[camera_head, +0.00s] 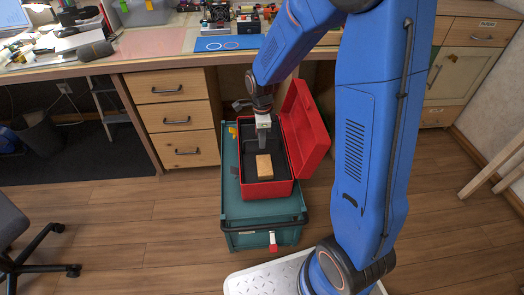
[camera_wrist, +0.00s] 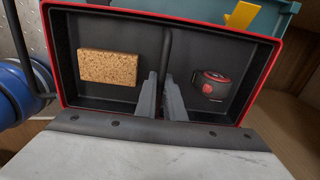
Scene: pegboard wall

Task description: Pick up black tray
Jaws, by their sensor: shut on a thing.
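The black tray (camera_wrist: 215,48) sits inside the red toolbox (camera_head: 266,190), framed by its red rim in the wrist view. The tray also shows in the head view (camera_head: 248,160). A thin upright divider (camera_wrist: 167,48) crosses its middle. A tan cork block (camera_wrist: 108,67) lies left of the divider, and a dark and red tape measure (camera_wrist: 211,85) lies right of it. My gripper (camera_wrist: 161,80) is over the tray's middle, its fingers closed on the divider. In the head view my gripper (camera_head: 263,145) reaches down into the toolbox; the exact contact is hidden.
The toolbox's red lid (camera_head: 305,130) stands open on the right. The toolbox rests on a teal case (camera_head: 233,207) on the wooden floor. Drawers (camera_head: 178,120) stand to the left under the cluttered desk (camera_head: 130,60). Open floor lies front left.

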